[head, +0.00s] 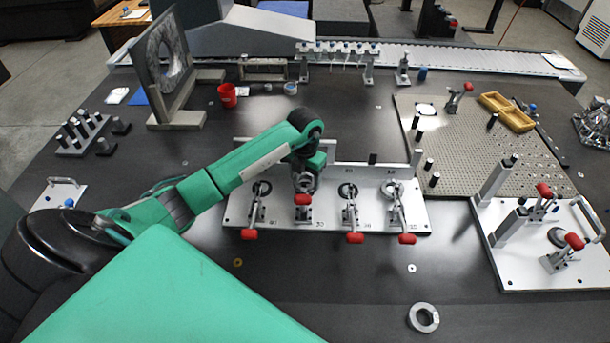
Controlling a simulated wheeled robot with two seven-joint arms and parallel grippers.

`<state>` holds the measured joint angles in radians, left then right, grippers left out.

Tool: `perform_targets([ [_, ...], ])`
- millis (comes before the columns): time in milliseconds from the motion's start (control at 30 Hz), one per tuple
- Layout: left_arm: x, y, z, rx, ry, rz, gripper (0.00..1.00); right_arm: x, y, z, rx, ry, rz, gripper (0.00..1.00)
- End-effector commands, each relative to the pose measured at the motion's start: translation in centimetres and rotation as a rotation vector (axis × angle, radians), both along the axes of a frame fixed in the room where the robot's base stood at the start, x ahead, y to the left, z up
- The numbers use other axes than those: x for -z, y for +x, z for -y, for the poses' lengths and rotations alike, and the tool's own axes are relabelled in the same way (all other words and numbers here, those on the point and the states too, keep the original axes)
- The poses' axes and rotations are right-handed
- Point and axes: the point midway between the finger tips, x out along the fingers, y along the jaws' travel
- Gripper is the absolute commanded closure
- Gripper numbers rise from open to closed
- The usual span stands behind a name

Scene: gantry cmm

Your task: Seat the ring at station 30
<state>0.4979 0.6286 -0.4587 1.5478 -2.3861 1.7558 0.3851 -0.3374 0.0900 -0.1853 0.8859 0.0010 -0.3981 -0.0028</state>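A white fixture plate (385,222) holds a row of clamp stations with red-tipped handles. The second station from the left, marked 30, has its red handle (302,199) showing just below my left gripper (305,184). My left gripper points down over that station and hides its seat. I cannot tell whether its fingers are open or hold a ring. Round seats or rings show at the left station (262,188), the third station (348,190) and the right station (393,189). A loose grey metal ring (412,319) lies flat on the table at the front. My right gripper is not in view.
A second white clamp fixture (520,276) stands at the right, before a perforated plate (480,150) with yellow trays (507,112). A red cup (227,95) and upright framed plate (146,85) stand at back left. Small washers lie on the front table, which is mostly clear.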

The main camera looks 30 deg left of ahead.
Motion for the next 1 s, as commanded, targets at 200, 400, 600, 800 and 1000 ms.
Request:
perform_targets([
  [200, 0.7, 0.1, 0.0, 0.001, -0.002, 0.002, 0.74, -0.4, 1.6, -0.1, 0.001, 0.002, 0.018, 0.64],
  [400, 0.7, 0.1, 0.0, 0.001, -0.001, 0.002, 0.74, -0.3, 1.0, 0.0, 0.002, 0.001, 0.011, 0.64],
  [600, 0.7, 0.0, 0.0, 0.000, -0.001, 0.002, 0.74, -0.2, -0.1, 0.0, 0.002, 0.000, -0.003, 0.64],
  [800, 0.7, 0.0, 0.0, 0.000, -0.001, 0.002, 0.74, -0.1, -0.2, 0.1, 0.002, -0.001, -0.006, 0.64],
  [1000, 0.7, 0.0, 0.0, 0.001, -0.001, 0.002, 0.74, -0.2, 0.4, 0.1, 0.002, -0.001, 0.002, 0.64],
])
